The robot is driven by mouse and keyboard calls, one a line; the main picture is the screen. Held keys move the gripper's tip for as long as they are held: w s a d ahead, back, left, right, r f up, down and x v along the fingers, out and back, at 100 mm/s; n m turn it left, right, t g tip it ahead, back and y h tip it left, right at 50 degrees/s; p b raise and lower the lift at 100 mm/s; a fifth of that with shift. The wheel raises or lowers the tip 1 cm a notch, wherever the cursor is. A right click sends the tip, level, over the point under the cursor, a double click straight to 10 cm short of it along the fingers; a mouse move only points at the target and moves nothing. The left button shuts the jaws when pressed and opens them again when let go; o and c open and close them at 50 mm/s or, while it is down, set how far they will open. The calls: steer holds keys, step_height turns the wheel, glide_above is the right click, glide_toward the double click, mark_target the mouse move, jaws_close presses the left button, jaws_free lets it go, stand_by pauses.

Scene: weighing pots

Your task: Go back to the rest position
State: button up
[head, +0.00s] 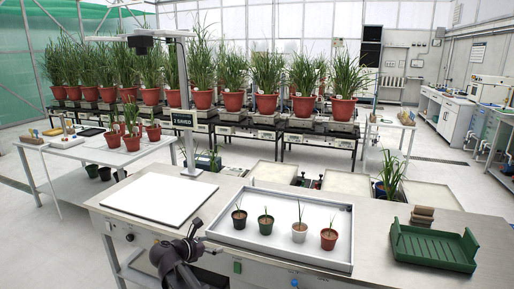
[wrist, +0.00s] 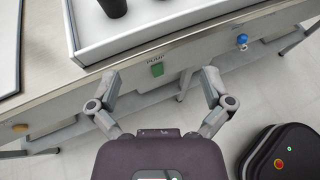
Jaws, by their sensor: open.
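My gripper (wrist: 158,82) is open and empty in the wrist view. Its two fingers are spread wide in front of the bench's front panel, around a green button in the picture, with nothing between them. In the head view my arm's dark end shows at the bottom, left of centre, in front of the bench edge; the fingertips are hard to make out there.
A steel bench (head: 385,215) carries a white plate (head: 158,197), a grey-rimmed tray (head: 348,235) with several small potted plants, and a green crate (head: 433,247). A side table (head: 75,150) holds red pots. Rows of large potted plants stand behind. Floor shows at right.

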steer(key=s+d+f+m+g+y, duration=0.1)
steer(key=s+d+f+m+g, duration=0.2)
steer(key=d, duration=0.4)
steer(key=s+d+f+m+g+y, duration=0.1)
steer(key=d+f+m+g, duration=0.1)
steer(key=d+m, duration=0.45)
steer(key=s+d+f+m+g, duration=0.2)
steer(key=d+f+m, duration=0.15)
steer(key=d, duration=0.45)
steer(key=s+d+f+m+g+y, duration=0.3)
steer(key=s+d+m+y, duration=0.4)
steer(key=s+d+m, duration=0.6)
step_height(320, 180, up, 15)
steer(key=w+a+m+p, duration=0.1)
steer(key=w+a+p, duration=0.1)
steer(key=p, duration=1.3)
steer(key=shift+w+a+m, duration=0.15)
steer(key=shift+a+m, duration=0.15)
steer(key=shift+a, duration=0.15)
steer(key=shift+f, duration=0.1)
